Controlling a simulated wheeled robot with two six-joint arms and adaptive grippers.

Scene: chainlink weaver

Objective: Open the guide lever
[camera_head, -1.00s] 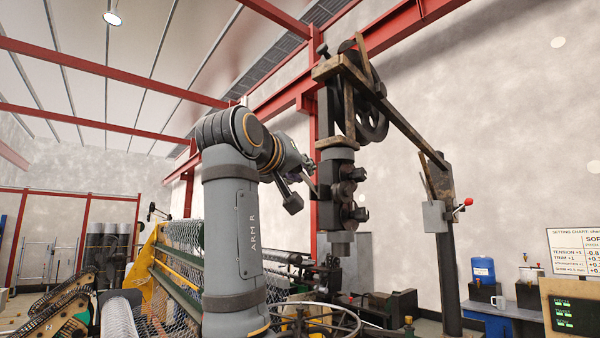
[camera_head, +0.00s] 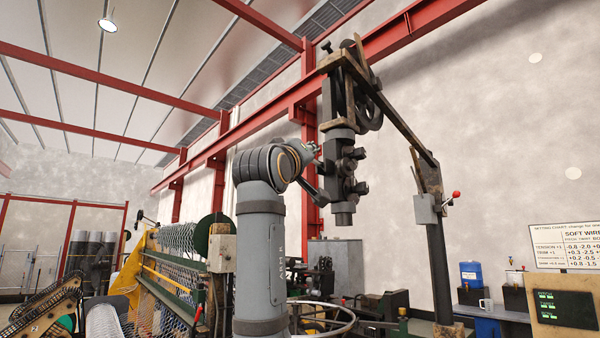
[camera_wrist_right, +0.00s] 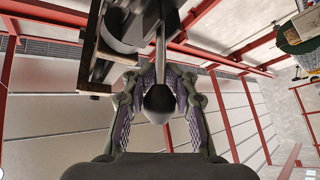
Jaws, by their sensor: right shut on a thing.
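My right arm rises in the middle of the head view. Its gripper (camera_head: 313,160) is beside the left side of the dark guide head (camera_head: 343,175), which hangs from a wheeled bracket. In the right wrist view, my right gripper (camera_wrist_right: 158,105) is shut on a dark rounded knob (camera_wrist_right: 158,97) at the end of a grey lever rod (camera_wrist_right: 160,45). The rod runs up the picture, away from the fingers. In the head view the lever is too small and covered to make out. My left gripper is in neither view.
A slanted beam and post (camera_head: 437,240) stand right of the guide head, with a grey box and red-knobbed lever (camera_head: 449,199). Rolled mesh and machinery (camera_head: 180,260) fill the left.

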